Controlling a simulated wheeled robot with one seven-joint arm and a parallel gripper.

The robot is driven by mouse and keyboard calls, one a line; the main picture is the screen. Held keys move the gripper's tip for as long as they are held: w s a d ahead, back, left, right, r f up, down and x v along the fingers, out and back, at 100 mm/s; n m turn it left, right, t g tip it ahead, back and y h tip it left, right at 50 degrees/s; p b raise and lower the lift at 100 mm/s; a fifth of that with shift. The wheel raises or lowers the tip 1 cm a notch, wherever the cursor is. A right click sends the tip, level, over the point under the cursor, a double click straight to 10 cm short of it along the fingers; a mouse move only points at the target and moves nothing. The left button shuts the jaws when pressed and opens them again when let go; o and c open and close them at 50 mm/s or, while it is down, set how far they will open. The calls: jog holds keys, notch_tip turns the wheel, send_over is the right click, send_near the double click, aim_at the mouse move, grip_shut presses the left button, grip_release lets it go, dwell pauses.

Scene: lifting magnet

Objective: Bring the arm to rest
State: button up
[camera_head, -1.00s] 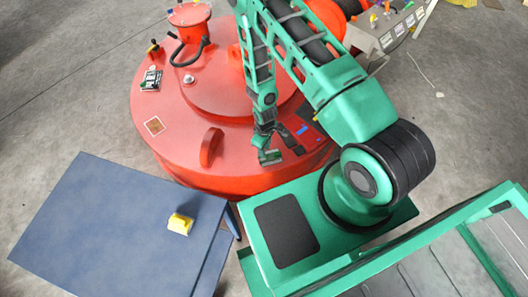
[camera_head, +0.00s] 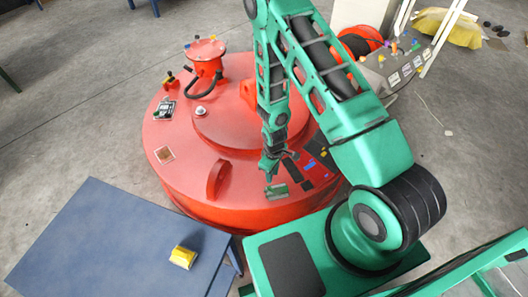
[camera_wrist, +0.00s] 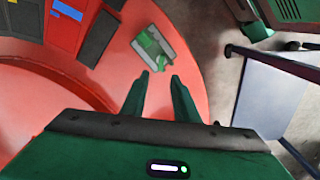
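My green arm reaches over a large round red lifting magnet (camera_head: 185,185). My gripper (camera_head: 270,170) points down above the magnet's near right part. In the wrist view the two fingers of my gripper (camera_wrist: 160,76) are apart, with only red surface between them. A small grey-and-green device (camera_wrist: 152,48) lies on the magnet just beyond the fingertips, apart from them. It also shows in the head view (camera_head: 277,190), just below my gripper.
A blue table (camera_head: 100,240) with a yellow block (camera_head: 183,257) stands at the lower left. A lifting lug (camera_head: 217,178), a red post (camera_head: 207,58) and a small board (camera_head: 165,109) are on the magnet. A grey control box (camera_head: 395,70) stands at the upper right.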

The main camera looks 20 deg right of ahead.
jog(key=s+d+r+m+h, duration=0.1)
jog(key=d+r+m, duration=0.2)
jog(key=d+r, duration=0.8)
jog(key=d+r+m, duration=0.2)
jog(key=r+m, duration=0.1)
jog(key=r, duration=1.5)
jog(key=s+d+r+m, duration=0.2)
jog(key=s+r+m, duration=0.2)
jog(key=s+r, duration=0.5)
jog(key=s+d+r+m+y, duration=0.1)
jog(key=s+d+r+m, duration=0.1)
jog(key=s+r, duration=0.8)
jog(key=s+m, duration=0.1)
jog(key=s, duration=0.2)
jog(key=shift+s+m, duration=0.25)
jog(key=shift+m, duration=0.15)
jog(key=shift+w+f, duration=0.3)
jog(key=shift+w, duration=0.35)
